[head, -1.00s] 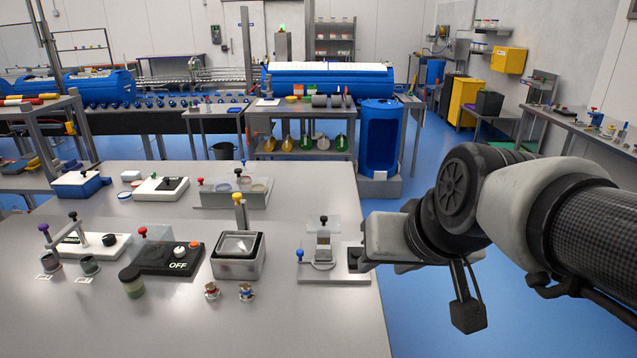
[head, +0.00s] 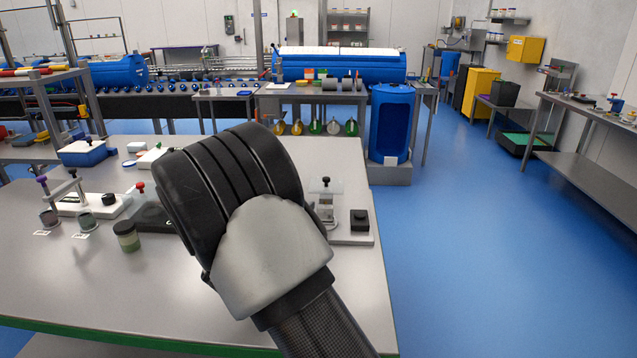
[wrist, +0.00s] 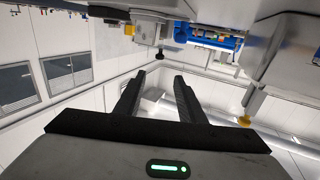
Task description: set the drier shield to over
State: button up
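No label marks the drier shield, and I cannot tell for sure which fixture it is. A clear upright plate with a black knob (head: 325,182) stands on a grey base plate (head: 345,237) at the bench's right end. My gripper is hidden behind my arm in the head view. In the wrist view my gripper (wrist: 160,78) is open, with nothing between its fingers. A black knob (wrist: 160,53) shows beyond the fingertips, apart from them. A yellow knob (wrist: 244,121) on a grey fixture (wrist: 270,75) is to the right. The wrist picture looks upside down.
My arm covers the bench's middle. A black block (head: 360,220) sits on the base plate's right. A green-filled jar (head: 126,236), a purple-knobbed fixture (head: 72,203) and a blue box (head: 86,153) stand left. The bench front (head: 130,300) is clear.

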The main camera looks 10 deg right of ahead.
aim_at(325, 180)
jog(key=b+x, duration=0.1)
jog(key=x, duration=1.6)
jog(key=shift+w+d, duration=0.1)
jog(key=shift+d, duration=0.05)
grip_shut()
